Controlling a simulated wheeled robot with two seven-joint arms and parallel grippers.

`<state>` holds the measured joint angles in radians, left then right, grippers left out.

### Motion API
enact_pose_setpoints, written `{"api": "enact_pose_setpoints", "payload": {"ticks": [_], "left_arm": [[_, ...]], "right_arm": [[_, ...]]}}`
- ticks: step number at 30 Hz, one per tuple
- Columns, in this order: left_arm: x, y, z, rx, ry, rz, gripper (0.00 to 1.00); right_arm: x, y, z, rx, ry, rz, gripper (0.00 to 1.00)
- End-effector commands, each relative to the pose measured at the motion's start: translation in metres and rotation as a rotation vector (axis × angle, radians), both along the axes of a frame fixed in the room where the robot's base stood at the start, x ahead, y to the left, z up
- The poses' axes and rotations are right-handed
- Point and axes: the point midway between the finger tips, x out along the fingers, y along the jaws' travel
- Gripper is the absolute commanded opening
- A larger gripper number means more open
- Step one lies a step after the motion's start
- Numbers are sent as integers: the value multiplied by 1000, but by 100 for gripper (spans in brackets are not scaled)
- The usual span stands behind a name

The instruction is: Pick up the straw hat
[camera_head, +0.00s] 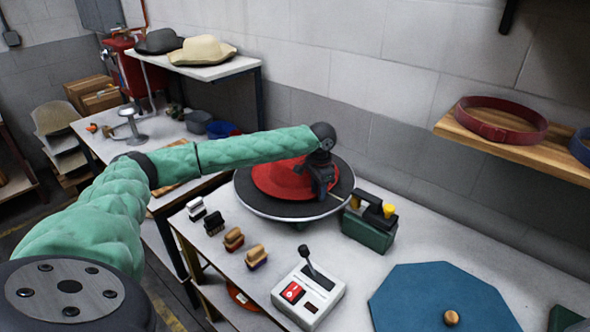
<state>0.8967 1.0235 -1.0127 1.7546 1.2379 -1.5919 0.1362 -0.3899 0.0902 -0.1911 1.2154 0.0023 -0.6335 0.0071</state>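A cream hat (202,50), which looks like the straw hat, lies brim down on the white raised shelf (215,70) at the upper left, beside a dark grey hat (160,41). My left arm in its green sleeve reaches across to the right, away from that shelf. My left gripper (324,186) is at the right side of a red hat (280,180) on a round dark plate (252,200). It hides part of the red hat. I cannot tell whether its fingers are apart or touch the hat. My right gripper is not in view.
The worktable (385,275) holds a grey control box with a lever (308,292), several small brushes (234,239), a dark green box (368,232) and a blue octagonal mat (420,300). A wooden wall shelf (465,128) carries a red hat band (500,122) at the right.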

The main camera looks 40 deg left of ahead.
Motion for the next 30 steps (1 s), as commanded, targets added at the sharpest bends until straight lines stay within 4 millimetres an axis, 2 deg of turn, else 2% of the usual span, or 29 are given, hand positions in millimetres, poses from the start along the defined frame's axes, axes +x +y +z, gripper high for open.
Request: {"api": "enact_pose_setpoints", "payload": {"ticks": [3,8,9,19,23,25,30], "left_arm": [[0,0,0,0,0,0,33],[0,0,0,0,0,0,3],[0,0,0,0,0,0,0],[0,0,1,0,0,0,0],[1,0,8,0,-1,0,0],[1,0,16,0,-2,0,0],[1,0,44,-1,-3,-1,0]], "right_arm": [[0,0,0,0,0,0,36],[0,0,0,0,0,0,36],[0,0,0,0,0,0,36],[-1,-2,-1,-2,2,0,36],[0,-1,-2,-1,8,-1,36],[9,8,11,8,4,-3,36],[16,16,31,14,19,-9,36]]}}
